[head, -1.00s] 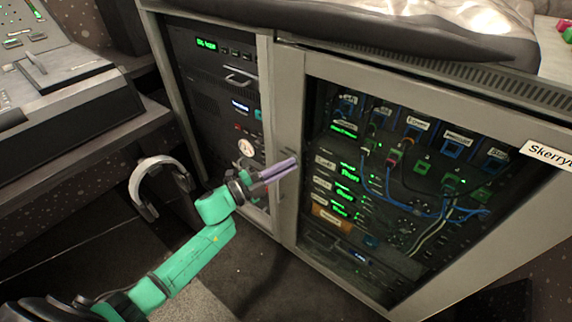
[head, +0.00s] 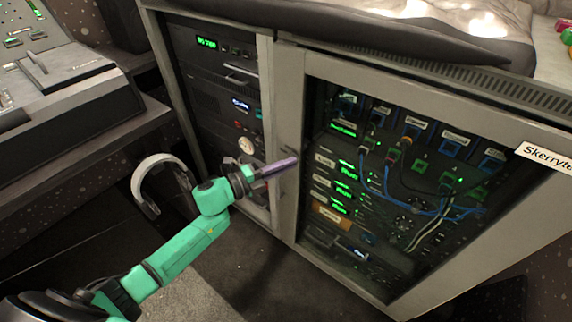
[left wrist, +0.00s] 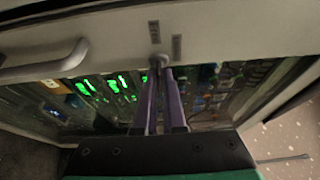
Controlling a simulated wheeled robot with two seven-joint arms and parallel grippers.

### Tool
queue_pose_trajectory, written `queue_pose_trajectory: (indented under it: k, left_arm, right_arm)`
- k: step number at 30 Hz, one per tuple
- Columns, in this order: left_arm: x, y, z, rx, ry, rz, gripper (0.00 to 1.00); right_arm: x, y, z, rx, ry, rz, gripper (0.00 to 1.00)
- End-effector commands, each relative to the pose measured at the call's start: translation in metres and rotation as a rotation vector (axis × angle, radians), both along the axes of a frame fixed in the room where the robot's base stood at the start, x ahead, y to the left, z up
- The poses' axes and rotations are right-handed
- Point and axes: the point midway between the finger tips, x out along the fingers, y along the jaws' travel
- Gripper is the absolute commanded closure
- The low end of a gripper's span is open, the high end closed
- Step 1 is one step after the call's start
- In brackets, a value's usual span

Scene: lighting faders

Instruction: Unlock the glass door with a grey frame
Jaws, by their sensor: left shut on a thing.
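The glass door with a grey frame (head: 289,105) is closed on the right part of the rack cabinet. Its frame also fills the top of the left wrist view (left wrist: 230,25). My left gripper (head: 293,161) reaches the door's left upright. In the left wrist view its two purple fingers (left wrist: 160,76) close on a small grey lock knob (left wrist: 159,61) on the frame. The fingers hide most of this knob in the head view. Two small dark marks sit on the frame beside the knob. A bar handle (left wrist: 45,65) is to its left. My right gripper is out of view.
A second glass door stands to the left, with rack units (head: 210,100) behind it. White headphones (head: 150,180) hang at the desk side. A mixing desk (head: 60,80) is at the left. A dark padded cover (head: 360,35) lies on the cabinet top.

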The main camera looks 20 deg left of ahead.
Motion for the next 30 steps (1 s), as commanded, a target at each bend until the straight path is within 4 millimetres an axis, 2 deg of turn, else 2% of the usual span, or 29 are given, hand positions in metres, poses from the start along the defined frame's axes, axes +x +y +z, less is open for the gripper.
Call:
queue_pose_trajectory:
  k: [2, 3, 5, 14, 18, 23, 30]
  left_arm:
    - [0.0, 0.0, -0.001, 0.003, 0.0, 0.001, 1.0]
    - [0.0, 0.0, -0.001, 0.003, 0.0, 0.001, 0.85]
    - [0.0, 0.0, -0.001, 0.002, 0.001, 0.001, 0.62]
    - [0.0, 0.0, 0.0, 0.001, 0.001, 0.0, 0.62]
    - [-0.007, 0.007, -0.001, 0.0, 0.001, 0.001, 0.62]
    - [-0.032, 0.031, -0.001, 0.002, 0.006, 0.002, 0.62]
    - [-0.082, 0.079, 0.0, 0.003, 0.006, 0.001, 0.62]
  right_arm:
    - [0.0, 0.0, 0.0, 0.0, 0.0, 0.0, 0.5]
    - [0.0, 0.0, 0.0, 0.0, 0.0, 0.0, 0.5]
    - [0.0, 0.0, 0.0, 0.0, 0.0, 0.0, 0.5]
    - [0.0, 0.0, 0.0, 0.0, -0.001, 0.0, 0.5]
    - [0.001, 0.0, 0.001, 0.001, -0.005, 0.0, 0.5]
    - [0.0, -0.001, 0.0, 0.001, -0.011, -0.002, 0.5]
    - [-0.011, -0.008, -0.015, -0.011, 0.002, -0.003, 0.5]
